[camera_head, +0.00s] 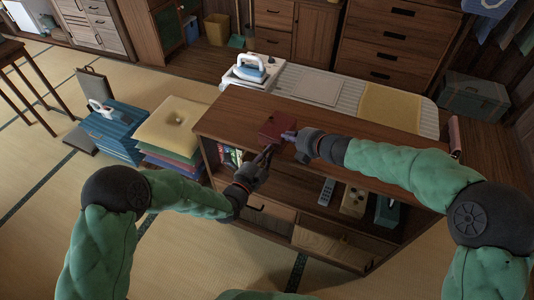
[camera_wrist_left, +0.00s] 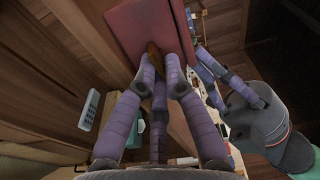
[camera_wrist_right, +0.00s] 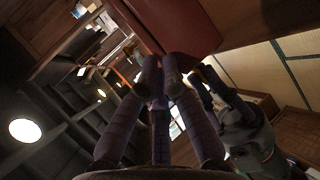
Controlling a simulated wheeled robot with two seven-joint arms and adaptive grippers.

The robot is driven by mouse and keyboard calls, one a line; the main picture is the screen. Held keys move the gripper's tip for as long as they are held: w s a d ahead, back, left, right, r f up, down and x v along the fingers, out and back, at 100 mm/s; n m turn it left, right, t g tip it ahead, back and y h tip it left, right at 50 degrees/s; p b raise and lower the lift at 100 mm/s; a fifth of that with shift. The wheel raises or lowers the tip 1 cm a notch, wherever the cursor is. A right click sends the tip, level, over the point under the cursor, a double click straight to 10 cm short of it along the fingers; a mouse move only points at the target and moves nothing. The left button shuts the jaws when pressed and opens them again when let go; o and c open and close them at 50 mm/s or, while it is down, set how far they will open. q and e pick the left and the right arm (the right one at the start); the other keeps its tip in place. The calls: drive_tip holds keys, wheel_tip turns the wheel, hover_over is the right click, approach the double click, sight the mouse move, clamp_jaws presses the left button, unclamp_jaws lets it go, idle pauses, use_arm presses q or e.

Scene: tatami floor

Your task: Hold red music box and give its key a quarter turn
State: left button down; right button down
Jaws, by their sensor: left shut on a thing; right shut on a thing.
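The red music box (camera_head: 276,128) is at the front edge of the wooden cabinet's top. My right gripper (camera_head: 289,136) is shut on its right side; the red box also fills the top of the right wrist view (camera_wrist_right: 180,24). My left gripper (camera_head: 270,149) reaches the front of the box from below. In the left wrist view its purple fingers close around a small brown-gold key (camera_wrist_left: 154,50) against the red face of the box (camera_wrist_left: 146,24). The fingers hide most of the key, so its angle cannot be told.
The wooden cabinet (camera_head: 228,102) has open shelves with books, a remote (camera_head: 326,191) and boxes below my arms. An iron (camera_head: 251,67) stands behind it on an ironing board. Cushions (camera_head: 172,122) are stacked at the left. The cabinet top right of the box is clear.

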use_arm(q)
drive_tip(key=shift+w+r+m, duration=0.1)
drive_tip(key=shift+r+m, duration=0.15)
drive_tip(key=shift+m, duration=0.15)
drive_tip(key=c, duration=1.3)
unclamp_jaws()
drive_tip(key=shift+a, duration=0.1)
drive_tip(key=shift+f, duration=0.1)
drive_tip(key=v, duration=1.2)
drive_tip(key=shift+s, duration=0.25)
